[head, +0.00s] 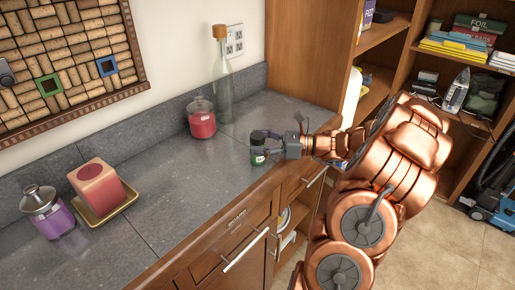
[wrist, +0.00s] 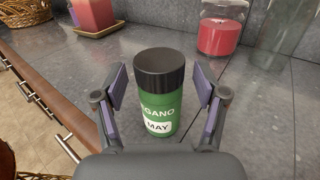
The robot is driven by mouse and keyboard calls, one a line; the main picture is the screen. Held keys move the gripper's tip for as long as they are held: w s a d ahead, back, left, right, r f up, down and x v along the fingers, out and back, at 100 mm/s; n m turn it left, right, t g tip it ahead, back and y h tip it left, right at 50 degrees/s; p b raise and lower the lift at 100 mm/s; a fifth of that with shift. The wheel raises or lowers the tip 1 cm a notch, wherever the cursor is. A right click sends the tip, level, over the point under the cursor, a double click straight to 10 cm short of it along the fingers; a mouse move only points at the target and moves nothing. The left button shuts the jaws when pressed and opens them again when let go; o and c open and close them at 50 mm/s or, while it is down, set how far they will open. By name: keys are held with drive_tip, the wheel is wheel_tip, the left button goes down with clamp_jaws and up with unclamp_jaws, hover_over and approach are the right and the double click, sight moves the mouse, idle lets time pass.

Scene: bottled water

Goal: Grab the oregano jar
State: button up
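The oregano jar (wrist: 160,95) is a green cylinder with a black lid. It stands upright on the grey counter, its label partly reading "GANO" and "MAY" in the wrist view. In the head view the jar (head: 258,148) is small, near the counter's front edge. My gripper (wrist: 160,88) is open, with one purple-padded finger on each side of the jar. Gaps show between the pads and the jar. In the head view my gripper (head: 270,147) reaches in from the right at the jar's height.
A red candle jar (head: 201,118) and a clear corked bottle (head: 222,85) stand behind the jar. A pink candle on a gold tray (head: 107,213) and a purple jar (head: 48,212) stand at the left. A wooden cabinet (head: 310,50) bounds the counter's right end.

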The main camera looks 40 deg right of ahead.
drive_tip(key=c, duration=1.1)
drive_tip(key=shift+c, duration=0.2)
drive_tip(key=shift+r, duration=0.15)
